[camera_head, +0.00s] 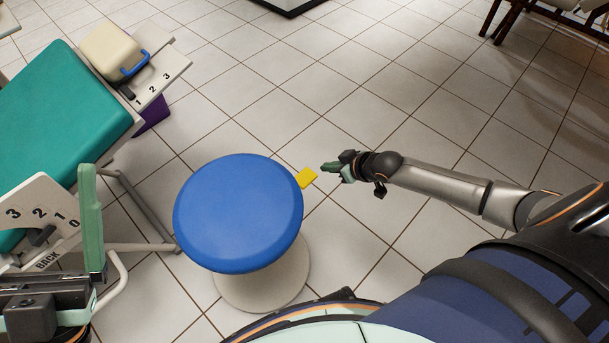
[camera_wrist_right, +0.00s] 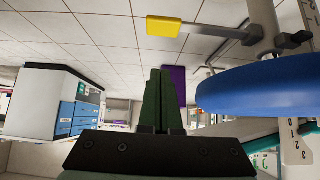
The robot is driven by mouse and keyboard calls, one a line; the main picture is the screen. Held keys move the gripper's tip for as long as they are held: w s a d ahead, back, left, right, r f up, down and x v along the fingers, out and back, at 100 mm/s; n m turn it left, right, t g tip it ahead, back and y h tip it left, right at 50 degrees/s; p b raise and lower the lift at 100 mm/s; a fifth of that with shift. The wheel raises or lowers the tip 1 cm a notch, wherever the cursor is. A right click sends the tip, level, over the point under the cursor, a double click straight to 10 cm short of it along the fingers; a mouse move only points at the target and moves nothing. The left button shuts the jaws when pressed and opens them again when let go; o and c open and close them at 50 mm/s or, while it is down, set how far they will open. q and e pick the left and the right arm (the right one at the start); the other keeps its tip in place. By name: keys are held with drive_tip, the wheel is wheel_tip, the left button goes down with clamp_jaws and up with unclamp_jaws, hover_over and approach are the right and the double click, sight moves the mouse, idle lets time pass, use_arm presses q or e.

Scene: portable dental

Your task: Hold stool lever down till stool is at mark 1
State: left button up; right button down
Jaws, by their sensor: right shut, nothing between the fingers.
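The stool (camera_head: 238,215) has a round blue seat and a pale base. It also shows at the right of the right wrist view (camera_wrist_right: 265,88). Its yellow lever paddle (camera_head: 306,178) sticks out from the seat's right side; in the right wrist view the paddle (camera_wrist_right: 163,26) sits on a grey rod. My right gripper (camera_head: 332,169) is shut and empty, just right of the paddle and apart from it. Its green fingertips (camera_wrist_right: 159,74) show in the right wrist view. A scale on the stool's column (camera_wrist_right: 308,12) is cut off; mark 1 is unreadable. My left gripper (camera_head: 92,220) is at lower left, partly cut off.
A teal dental chair (camera_head: 60,120) with numbered scales and metal legs stands left of the stool. A cream case (camera_head: 112,52) sits on its upper end. A purple thing (camera_head: 152,114) is beneath it. The tiled floor (camera_head: 390,110) behind my right arm is clear.

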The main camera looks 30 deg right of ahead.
drive_tip(key=b, duration=0.6)
hover_over(302, 174)
drive_tip(key=s+d, duration=0.1)
drive_tip(key=s, duration=0.2)
wheel_tip(302, 174, down, 7)
drive_tip(key=shift+s+d+f, duration=0.1)
drive_tip(key=shift+f, duration=0.05)
wheel_tip(302, 174, down, 2)
drive_tip(key=shift+f+b, duration=0.15)
drive_tip(key=shift+b, duration=0.8)
drive_tip(key=shift+f+b, duration=0.35)
drive_tip(key=shift+f, duration=0.3)
use_arm(q)
wheel_tip(302, 174, down, 10)
drive_tip(key=d, duration=0.1)
drive_tip(key=shift+w+r+n+g, duration=0.25)
drive_tip(key=shift+n+g, duration=0.05)
use_arm(e)
drive_tip(key=shift+f, duration=0.1)
use_arm(q)
drive_tip(key=shift+d+r, duration=0.1)
